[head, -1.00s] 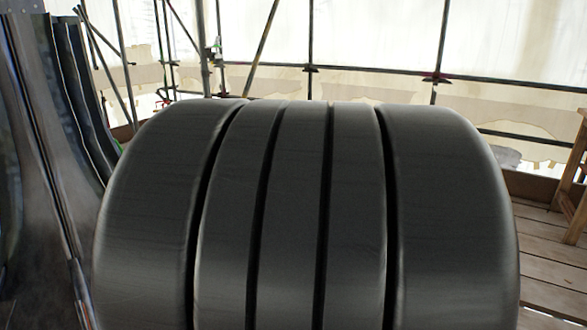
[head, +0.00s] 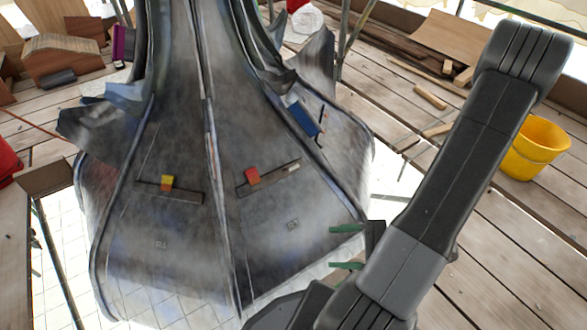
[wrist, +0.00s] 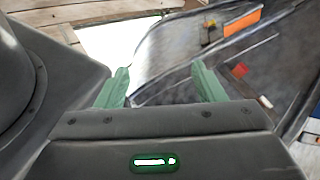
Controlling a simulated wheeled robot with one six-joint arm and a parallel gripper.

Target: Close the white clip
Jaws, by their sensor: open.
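A small whitish piece (head: 293,167), probably the white clip, lies at the right end of a dark slotted strip on the spire's grey metal skirt, beside a red block (head: 252,177). A small pale piece also shows in the wrist view (wrist: 265,102), near the red block (wrist: 240,70). The pieces are too small to tell whether the clip is open or shut. My gripper (head: 334,247) is at the skirt's lower right edge, below and right of the whitish piece. Its green fingers are apart and empty, also in the wrist view (wrist: 160,70).
The flared grey spire (head: 190,95) fills the middle. A yellow-red block (head: 167,182) sits on its left strip and a blue panel (head: 303,120) on its right side. A yellow bucket (head: 533,150) and wood offcuts (head: 430,96) lie on the planks at right.

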